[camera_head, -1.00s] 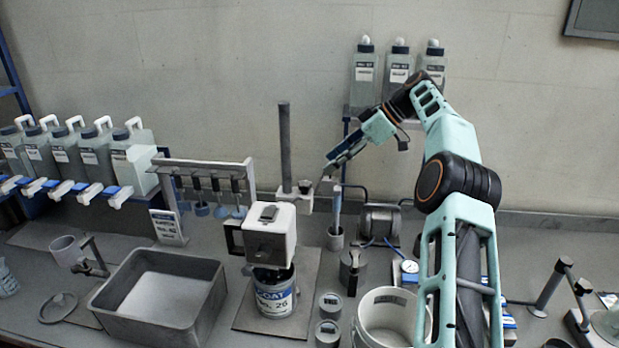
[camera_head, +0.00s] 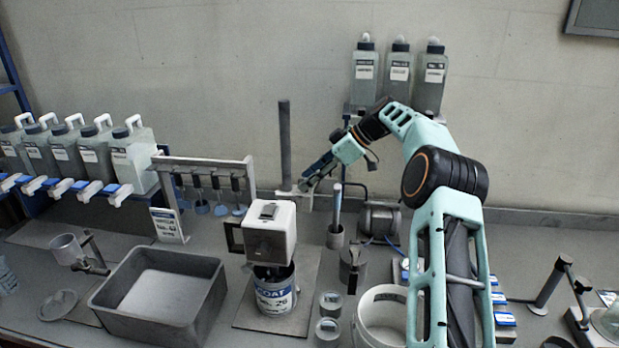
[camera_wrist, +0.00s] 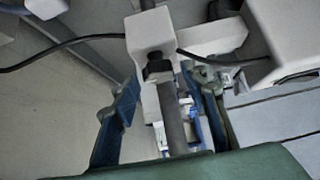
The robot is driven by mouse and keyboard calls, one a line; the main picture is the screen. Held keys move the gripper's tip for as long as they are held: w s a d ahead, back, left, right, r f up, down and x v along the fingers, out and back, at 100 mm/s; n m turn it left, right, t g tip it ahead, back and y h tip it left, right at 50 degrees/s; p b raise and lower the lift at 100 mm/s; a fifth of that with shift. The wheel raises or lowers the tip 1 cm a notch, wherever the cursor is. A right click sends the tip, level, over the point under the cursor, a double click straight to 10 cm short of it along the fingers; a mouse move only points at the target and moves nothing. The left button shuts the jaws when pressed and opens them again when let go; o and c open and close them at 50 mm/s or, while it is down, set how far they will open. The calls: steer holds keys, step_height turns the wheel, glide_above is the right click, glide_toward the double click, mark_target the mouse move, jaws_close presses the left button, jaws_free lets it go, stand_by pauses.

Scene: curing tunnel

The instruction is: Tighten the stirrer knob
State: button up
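The stirrer's white motor head (camera_head: 268,235) hangs over a labelled can (camera_head: 275,298), beside a tall dark post (camera_head: 285,145). My gripper (camera_head: 305,186) is at the white clamp block on the post, just right of the post, and hides the knob in the head view. In the wrist view, the white clamp block (camera_wrist: 150,35) carries a small black knob (camera_wrist: 158,68). My two blue fingers are apart, one on each side of the knob, with visible gaps. A grey rod (camera_wrist: 173,120) runs down between them.
A rack with hanging stirring tools (camera_head: 205,165) stands to the left, and a grey tray (camera_head: 160,295) sits in front of it. A holder cup with an upright blue-white tool (camera_head: 337,215) stands close right of my gripper. Bottles (camera_head: 400,75) stand on a shelf behind.

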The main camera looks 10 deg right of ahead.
steer(key=c, duration=0.9)
